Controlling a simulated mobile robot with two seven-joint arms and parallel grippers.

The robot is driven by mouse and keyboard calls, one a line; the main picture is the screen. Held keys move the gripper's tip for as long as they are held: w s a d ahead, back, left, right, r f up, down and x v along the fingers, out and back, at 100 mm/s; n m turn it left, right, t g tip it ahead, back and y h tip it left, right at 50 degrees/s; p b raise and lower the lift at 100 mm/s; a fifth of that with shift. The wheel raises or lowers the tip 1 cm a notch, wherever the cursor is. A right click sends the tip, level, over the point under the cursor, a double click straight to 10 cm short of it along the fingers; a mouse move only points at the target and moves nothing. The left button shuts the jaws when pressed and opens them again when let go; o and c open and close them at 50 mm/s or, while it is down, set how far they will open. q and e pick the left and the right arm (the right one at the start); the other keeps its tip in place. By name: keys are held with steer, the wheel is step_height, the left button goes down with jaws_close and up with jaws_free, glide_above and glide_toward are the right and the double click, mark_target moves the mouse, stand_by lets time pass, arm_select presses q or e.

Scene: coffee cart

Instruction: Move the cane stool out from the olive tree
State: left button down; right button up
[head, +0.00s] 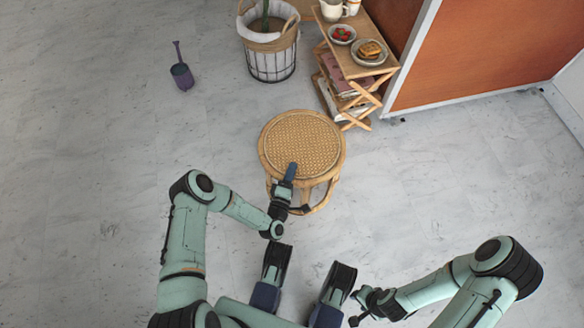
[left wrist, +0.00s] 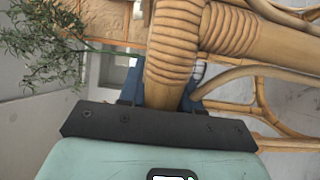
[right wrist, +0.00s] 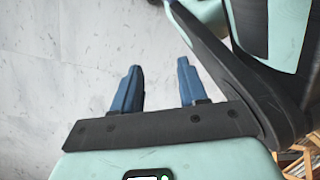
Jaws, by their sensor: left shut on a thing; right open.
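The cane stool (head: 303,140) stands upright on the floor in the middle of the head view, with a round woven seat. My left gripper (head: 291,172) is at the stool's near edge. In the left wrist view its blue fingers are shut around a wrapped cane part of the stool (left wrist: 176,65), which hides much of the fingers. The olive tree's pot (head: 271,58) is a basket-like planter behind the stool, with clear floor between them. Its leaves (left wrist: 45,45) show in the left wrist view. My right gripper (right wrist: 155,88) is open and empty over bare floor.
A dark purple watering can or similar item (head: 181,74) is on the floor at left. The left floor is mostly free.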

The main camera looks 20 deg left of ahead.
arm_select(q)
steer(key=shift+w+f+b, duration=0.15)
steer(key=shift+f+b, duration=0.65)
steer(key=shift+f, duration=1.15)
arm_select(e)
steer(key=shift+s+d+f+g, duration=0.1)
steer(key=shift+s+f+g, duration=0.25)
steer(key=shift+s, duration=0.5)
steer(key=shift+s+d+f+g, duration=0.1)
steer(key=shift+s+f+g, duration=0.25)
steer(key=shift+s, duration=0.45)
arm_select(q)
steer(key=shift+f, duration=0.2)
steer(key=c, duration=0.8)
jaws_free()
steer(key=shift+s+f, duration=0.2)
steer(key=shift+r, duration=0.1)
arm_select(e)
steer(key=shift+f, duration=0.1)
